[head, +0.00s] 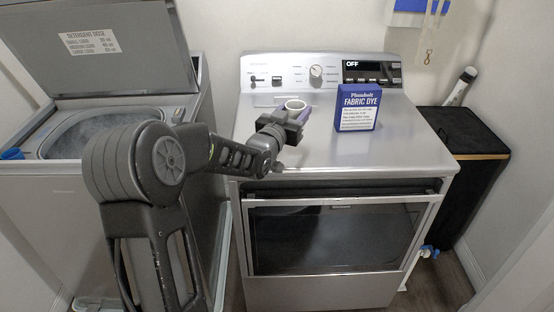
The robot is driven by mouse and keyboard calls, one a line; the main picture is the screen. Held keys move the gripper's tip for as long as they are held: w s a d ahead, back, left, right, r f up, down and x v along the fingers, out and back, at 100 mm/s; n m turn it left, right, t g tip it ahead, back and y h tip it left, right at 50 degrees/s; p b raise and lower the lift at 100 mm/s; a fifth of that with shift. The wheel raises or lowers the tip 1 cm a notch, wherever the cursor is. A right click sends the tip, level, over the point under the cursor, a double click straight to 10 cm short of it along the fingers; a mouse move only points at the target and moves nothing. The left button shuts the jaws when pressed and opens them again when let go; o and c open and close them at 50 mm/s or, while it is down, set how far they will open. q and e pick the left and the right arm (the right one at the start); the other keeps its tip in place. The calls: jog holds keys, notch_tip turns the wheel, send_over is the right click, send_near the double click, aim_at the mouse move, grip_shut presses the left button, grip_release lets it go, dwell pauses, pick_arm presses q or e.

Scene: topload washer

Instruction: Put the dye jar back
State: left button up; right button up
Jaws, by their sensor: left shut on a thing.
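My left gripper (290,121) is over the left part of the dryer top and is shut on the dye jar (295,104). The jar looks like a small round container with a pale open rim and purple below it. The gripper fingers hide part of its side. I cannot tell whether its base touches the dryer top. A blue and white fabric dye box (358,108) stands upright on the dryer top, to the right of the jar. My right gripper is not in view.
The silver dryer (420,140) has a control panel at the back reading OFF. Left of it is a topload washer with its lid (95,45) open and a blue item (12,153) at its rim. A black bin (475,135) stands right. The dryer top's right side is clear.

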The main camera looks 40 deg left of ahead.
pick_arm(q)
jog(key=shift+n+y, duration=0.3)
jog(key=shift+y, duration=0.3)
jog(key=a, duration=0.1)
jog(key=s+a+r, duration=0.1)
jog(key=a, duration=0.1)
jog(key=a+r, duration=0.1)
jog(key=a, duration=0.1)
jog(key=shift+s+b, duration=0.25)
jog(key=shift+b, duration=0.05)
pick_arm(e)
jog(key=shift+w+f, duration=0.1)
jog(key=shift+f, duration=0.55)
pick_arm(q)
jog(key=shift+f+p, duration=0.35)
jog(key=shift+f, duration=2.85)
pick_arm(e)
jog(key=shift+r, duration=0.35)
pick_arm(q)
notch_tip(320, 180, down, 3)
jog(key=shift+f, duration=0.35)
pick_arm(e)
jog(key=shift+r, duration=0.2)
